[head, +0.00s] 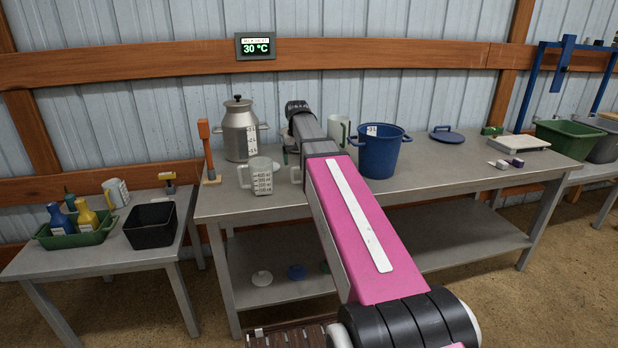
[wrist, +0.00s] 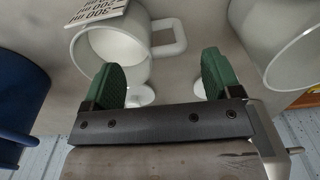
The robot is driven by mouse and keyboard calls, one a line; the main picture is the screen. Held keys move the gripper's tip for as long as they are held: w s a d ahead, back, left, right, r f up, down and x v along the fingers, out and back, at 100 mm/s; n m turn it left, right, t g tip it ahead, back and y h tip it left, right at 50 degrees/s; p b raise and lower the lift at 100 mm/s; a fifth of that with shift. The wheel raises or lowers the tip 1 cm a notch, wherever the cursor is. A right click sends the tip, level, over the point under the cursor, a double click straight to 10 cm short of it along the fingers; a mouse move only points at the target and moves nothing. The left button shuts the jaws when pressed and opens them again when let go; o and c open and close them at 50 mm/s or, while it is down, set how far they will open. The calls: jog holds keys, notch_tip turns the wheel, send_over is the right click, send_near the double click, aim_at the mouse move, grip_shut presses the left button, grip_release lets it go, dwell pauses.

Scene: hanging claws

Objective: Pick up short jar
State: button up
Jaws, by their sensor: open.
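No container is clearly identifiable as the short jar. In the wrist view a whitish cup with a printed scale (wrist: 112,52) and a side handle sits just beyond my gripper (wrist: 166,76). The green fingers are open, with nothing between them. Two small white round shapes show beside the fingertips; I cannot tell what they are. A larger pale container (wrist: 275,35) is at the right. In the head view a measuring jug (head: 262,178) stands left of my arm, and a tall pale jug (head: 338,131) stands behind it. My arm hides the gripper there.
A blue bucket (head: 381,153) stands close right of my arm; it also shows in the wrist view (wrist: 20,105). A metal can (head: 240,135) and orange-handled tool (head: 208,150) are at the left. The right part of the bench (head: 440,174) has free room.

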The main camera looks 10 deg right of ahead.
jog(key=shift+a+f, duration=0.2)
jog(key=shift+f, duration=1.35)
jog(key=shift+a+f, duration=0.15)
jog(key=shift+f, duration=1.35)
jog(key=c, duration=1.2)
